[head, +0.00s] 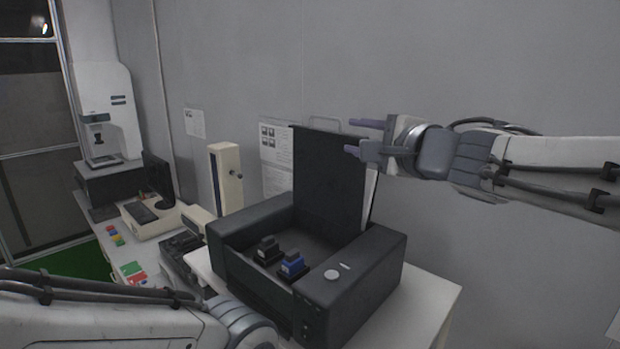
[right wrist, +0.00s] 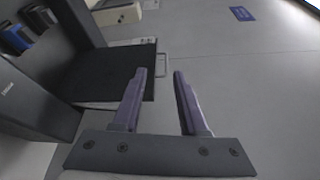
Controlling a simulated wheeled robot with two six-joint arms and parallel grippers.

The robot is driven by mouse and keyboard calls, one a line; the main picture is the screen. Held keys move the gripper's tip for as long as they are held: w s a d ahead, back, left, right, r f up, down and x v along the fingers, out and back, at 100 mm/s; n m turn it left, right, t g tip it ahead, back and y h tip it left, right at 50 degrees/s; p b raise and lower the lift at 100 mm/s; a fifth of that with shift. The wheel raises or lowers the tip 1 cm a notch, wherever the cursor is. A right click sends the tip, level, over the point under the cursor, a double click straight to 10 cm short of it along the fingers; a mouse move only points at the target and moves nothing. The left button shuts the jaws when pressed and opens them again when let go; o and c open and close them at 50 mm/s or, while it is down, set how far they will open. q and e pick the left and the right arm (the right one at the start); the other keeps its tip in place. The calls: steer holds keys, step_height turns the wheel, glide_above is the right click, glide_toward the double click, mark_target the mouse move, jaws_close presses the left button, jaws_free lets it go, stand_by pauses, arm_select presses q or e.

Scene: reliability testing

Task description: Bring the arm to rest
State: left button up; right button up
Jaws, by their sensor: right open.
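My right arm comes in from the right in the head view. Its gripper (head: 358,138) is open and empty, level with the top of the raised black lid (head: 330,185) of a dark box-shaped machine (head: 375,270). In the right wrist view the two purple fingers (right wrist: 158,90) stand apart with nothing between them, and the lid (right wrist: 120,72) shows beyond and to the left. My left arm shows at the lower left of the head view; its gripper is out of the picture.
Inside the machine sit a blue-topped block (head: 292,264) and a dark block (head: 267,250). A white table (head: 435,295) carries the machine. A beige upright device (head: 226,175) and a monitor (head: 159,178) stand to the left. A grey wall is behind my right gripper.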

steer(key=s+a+f+n+g+h, duration=0.1)
steer(key=s+f+n+g+h, duration=0.35)
steer(key=f, duration=0.75)
steer(key=s+a+f+n+g+h, duration=0.1)
steer(key=s+f+n+g, duration=0.2)
steer(key=s+f+n, duration=0.55)
steer(key=s+a+f+n+g+h+b, duration=0.1)
steer(key=s+a+f+n+g, duration=0.1)
steer(key=s+f+n+g, duration=1.05)
arm_select(q)
step_height(320, 180, down, 20)
steer(key=b, duration=1.8)
steer(key=shift+w+r, duration=0.2)
steer(key=shift+w, duration=0.05)
arm_select(e)
steer(key=s+f+m+t, duration=0.1)
steer(key=f+t, duration=0.1)
steer(key=f, duration=0.8)
steer(key=s+f+m+t, duration=0.2)
steer(key=f, duration=0.8)
steer(key=shift+s+d+t, duration=0.25)
steer(key=shift+s+t, duration=0.05)
